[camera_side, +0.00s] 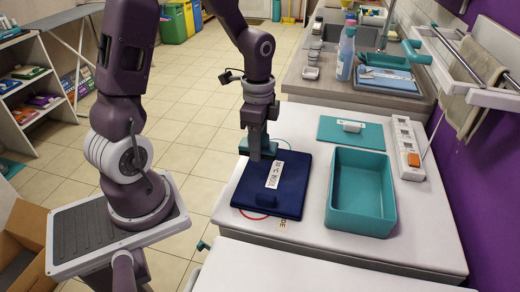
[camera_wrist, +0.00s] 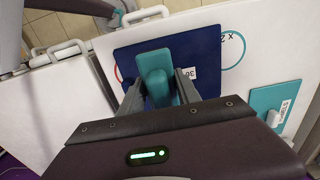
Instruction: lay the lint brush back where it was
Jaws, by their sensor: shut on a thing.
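My gripper (camera_side: 260,150) points down over the far left part of a dark blue board (camera_side: 296,170) on the white table. In the wrist view, my gripper (camera_wrist: 160,88) is shut on a teal lint brush (camera_wrist: 157,68), with one finger on each side of it. The brush lies over the blue board (camera_wrist: 198,42) in that view. In the side view, the teal brush (camera_side: 244,146) shows beside the fingers, partly hidden by them. I cannot tell whether it touches the board.
A teal open box (camera_side: 362,215) stands right of the board. Behind it lie a teal mat (camera_side: 336,137) with a white piece and a white power strip (camera_side: 405,140) with an orange switch. Red and teal outlines on the tabletop show partly around the board.

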